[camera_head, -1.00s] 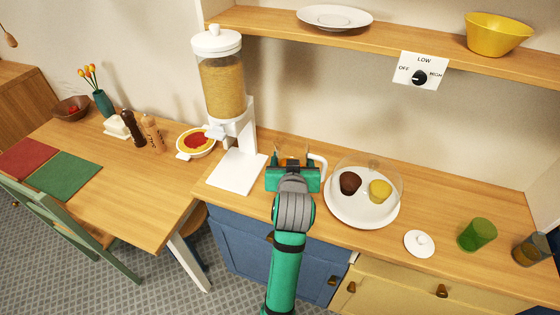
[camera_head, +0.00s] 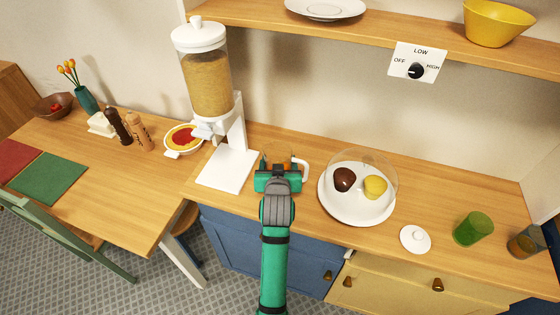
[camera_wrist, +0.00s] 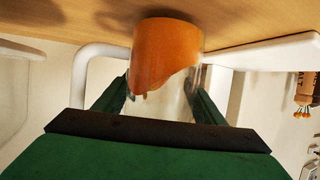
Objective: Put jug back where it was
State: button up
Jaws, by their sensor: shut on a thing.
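The jug is clear with orange contents at its base and a white handle. In the head view the jug (camera_head: 277,161) is mostly hidden behind my gripper (camera_head: 278,175), on the counter just right of the cereal dispenser. The wrist view, which is upside down, shows the jug (camera_wrist: 166,52) between my two dark green fingers, with its handle to the left of the picture. My gripper is shut on the jug's clear wall. The jug looks upright, with its base at or very near the wooden counter (camera_wrist: 75,15); I cannot tell if it touches.
The cereal dispenser (camera_head: 228,170) stands close on the left. A domed plate (camera_head: 357,214) with two cakes is close on the right. A white lid (camera_head: 415,239), a green glass (camera_head: 473,229) and a dark glass (camera_head: 526,241) stand farther right. A shelf (camera_head: 370,35) runs above.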

jog(key=shift+a, duration=0.55)
jog(key=shift+d, duration=0.15)
jog(key=o, duration=1.5)
jog(key=shift+d+f, duration=0.1)
jog(key=shift+f, duration=0.1)
jog(key=shift+o, duration=0.2)
